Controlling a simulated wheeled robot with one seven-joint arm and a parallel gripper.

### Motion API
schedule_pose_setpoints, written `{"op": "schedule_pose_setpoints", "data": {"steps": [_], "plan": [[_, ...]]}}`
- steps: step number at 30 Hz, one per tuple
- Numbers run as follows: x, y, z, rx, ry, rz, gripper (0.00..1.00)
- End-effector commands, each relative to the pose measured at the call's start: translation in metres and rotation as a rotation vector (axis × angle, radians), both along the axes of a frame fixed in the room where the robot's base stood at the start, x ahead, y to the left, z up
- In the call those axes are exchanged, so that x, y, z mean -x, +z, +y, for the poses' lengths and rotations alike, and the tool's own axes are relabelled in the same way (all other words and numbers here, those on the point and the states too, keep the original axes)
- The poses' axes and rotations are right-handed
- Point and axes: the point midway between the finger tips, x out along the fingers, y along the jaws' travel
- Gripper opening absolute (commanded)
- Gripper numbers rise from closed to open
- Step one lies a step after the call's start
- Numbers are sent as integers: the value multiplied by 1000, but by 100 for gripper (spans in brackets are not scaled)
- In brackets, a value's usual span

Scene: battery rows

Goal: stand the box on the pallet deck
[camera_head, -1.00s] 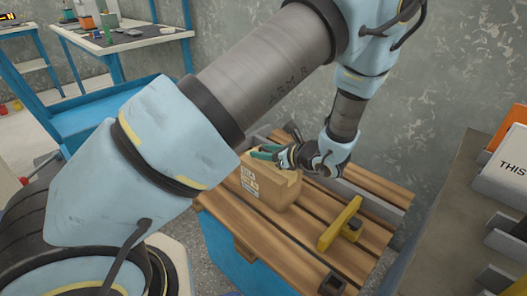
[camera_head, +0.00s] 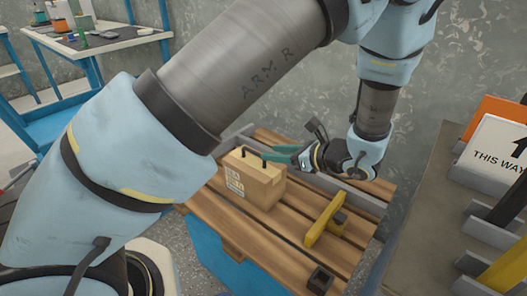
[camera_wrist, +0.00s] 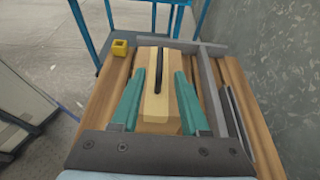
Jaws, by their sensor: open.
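The box (camera_head: 262,183) is tan with a pale printed label and a dark handle on top. It stands upright on the wooden slats of the pallet deck (camera_head: 282,233). My gripper (camera_head: 285,153) is at the box's upper right side in the head view, with its teal fingers apart. In the wrist view the box (camera_wrist: 160,105) lies between and beyond the two spread fingers of my gripper (camera_wrist: 158,85). Its handle runs along the middle of its top. I cannot tell whether the fingers touch the box.
A grey rail (camera_head: 345,188) runs along the deck's back. A shelf with a white sign (camera_head: 497,148) stands at the right. A blue trolley shows behind.

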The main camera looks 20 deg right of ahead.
Motion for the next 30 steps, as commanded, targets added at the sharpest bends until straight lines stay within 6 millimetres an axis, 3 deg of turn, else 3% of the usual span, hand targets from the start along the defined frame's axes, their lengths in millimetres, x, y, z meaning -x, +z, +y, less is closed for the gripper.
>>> {"op": "schedule_pose_setpoints", "data": {"steps": [7,11,16,21,30], "plan": [[4,2,-2,1,2,1,45],[-5,4,16,38,78,26,45],[-27,10,87,213,392,116,45],[-30,18,165,492,820,179,45],[-20,43,254,1057,1525,81,45]]}}
